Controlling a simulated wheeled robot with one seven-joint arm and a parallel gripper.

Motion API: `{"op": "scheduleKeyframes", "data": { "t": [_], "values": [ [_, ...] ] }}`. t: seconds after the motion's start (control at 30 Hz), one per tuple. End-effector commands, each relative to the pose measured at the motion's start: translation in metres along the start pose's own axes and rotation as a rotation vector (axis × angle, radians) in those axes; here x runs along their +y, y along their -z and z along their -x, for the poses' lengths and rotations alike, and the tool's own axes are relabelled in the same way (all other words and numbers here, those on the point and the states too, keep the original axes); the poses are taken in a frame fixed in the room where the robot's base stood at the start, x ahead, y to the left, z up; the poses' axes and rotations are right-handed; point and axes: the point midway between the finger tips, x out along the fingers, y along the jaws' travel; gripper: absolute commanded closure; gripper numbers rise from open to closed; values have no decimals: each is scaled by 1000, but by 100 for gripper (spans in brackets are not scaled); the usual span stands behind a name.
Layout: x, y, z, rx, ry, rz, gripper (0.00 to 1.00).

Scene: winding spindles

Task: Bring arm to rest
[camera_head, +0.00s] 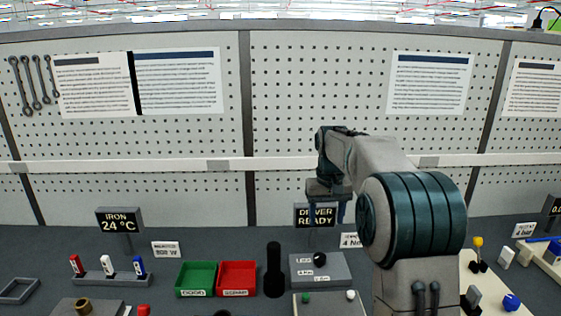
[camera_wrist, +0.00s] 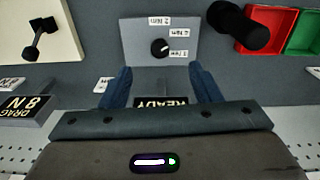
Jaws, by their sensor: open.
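My gripper (camera_head: 327,207) is raised over the back part of the bench, in front of the driver sign (camera_head: 316,215), and partly covers it. In the wrist view its two blue fingers (camera_wrist: 160,88) stand apart with nothing between them. Beyond the fingertips lies a grey box with a black knob (camera_wrist: 160,47) and small white labels. The same box (camera_head: 335,272) shows in the head view, below my gripper. My arm is bent, and its large joint hides part of the bench at the right.
A green bin (camera_head: 196,279) and a red bin (camera_head: 237,279) stand left of a black upright cylinder (camera_head: 273,270). A rack (camera_head: 110,280) holds red, white and blue pieces. A pegboard wall (camera_head: 300,100) closes the back. The air left of my arm is free.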

Motion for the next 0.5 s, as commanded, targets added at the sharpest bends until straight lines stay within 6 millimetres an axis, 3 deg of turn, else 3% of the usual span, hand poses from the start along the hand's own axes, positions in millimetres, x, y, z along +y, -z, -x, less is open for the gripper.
{"op": "scheduleKeyframes", "data": {
  "t": [0.2, 0.5],
  "values": [
    [-5, -70, 24, 52, -5, -13, 43],
    [-11, -173, 26, 121, -8, -34, 43]
  ]
}}
